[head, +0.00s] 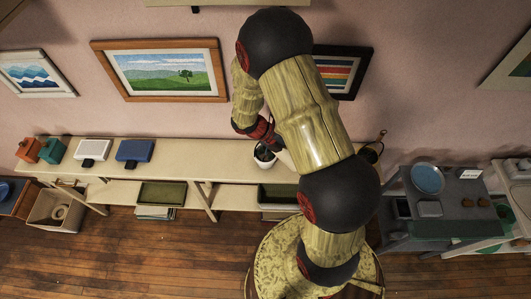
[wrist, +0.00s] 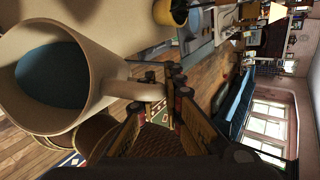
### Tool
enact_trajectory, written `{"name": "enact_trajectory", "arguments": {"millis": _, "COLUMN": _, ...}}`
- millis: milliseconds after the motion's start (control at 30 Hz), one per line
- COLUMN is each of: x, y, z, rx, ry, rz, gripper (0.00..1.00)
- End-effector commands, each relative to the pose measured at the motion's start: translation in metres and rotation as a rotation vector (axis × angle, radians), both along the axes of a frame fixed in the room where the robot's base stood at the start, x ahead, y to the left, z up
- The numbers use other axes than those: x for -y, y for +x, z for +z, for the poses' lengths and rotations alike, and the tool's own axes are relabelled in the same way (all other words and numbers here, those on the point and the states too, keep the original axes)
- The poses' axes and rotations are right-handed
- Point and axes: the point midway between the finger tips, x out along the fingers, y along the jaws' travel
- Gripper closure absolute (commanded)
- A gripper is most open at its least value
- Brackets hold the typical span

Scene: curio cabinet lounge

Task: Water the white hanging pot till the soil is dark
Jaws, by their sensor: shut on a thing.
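A small white pot (head: 264,155) with dark contents shows in the head view, beside my arm and in front of the long bench. I cannot tell how it hangs or how wet its soil is. In the wrist view my gripper (wrist: 162,92) is shut on the handle of a large cream jug (wrist: 108,62). The jug has a wide mouth and a flat blue-grey surface inside (wrist: 52,75), which looks like water. The white pot is not clear in the wrist view.
A long cream bench (head: 220,150) runs along the wall, with a white box (head: 92,149) and a blue box (head: 136,149) on its left part. A grey cart (head: 440,205) with a blue plate (head: 427,178) stands at right. Framed pictures (head: 160,70) hang behind. Wooden floor lies clear at lower left.

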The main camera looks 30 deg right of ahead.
Motion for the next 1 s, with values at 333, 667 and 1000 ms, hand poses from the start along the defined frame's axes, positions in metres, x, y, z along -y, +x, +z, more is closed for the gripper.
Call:
{"name": "enact_trajectory", "arguments": {"millis": 333, "x": -0.0007, "y": 0.0022, "z": 0.0052, "rx": -0.023, "ry": -0.011, "rz": 0.000, "gripper": 1.00}}
{"name": "enact_trajectory", "arguments": {"millis": 667, "x": -0.0010, "y": 0.0025, "z": 0.0059, "rx": -0.034, "ry": -0.017, "rz": 0.000, "gripper": 1.00}}
{"name": "enact_trajectory", "arguments": {"millis": 1000, "x": -0.0010, "y": 0.0025, "z": 0.0059, "rx": -0.034, "ry": -0.017, "rz": 0.000, "gripper": 1.00}}
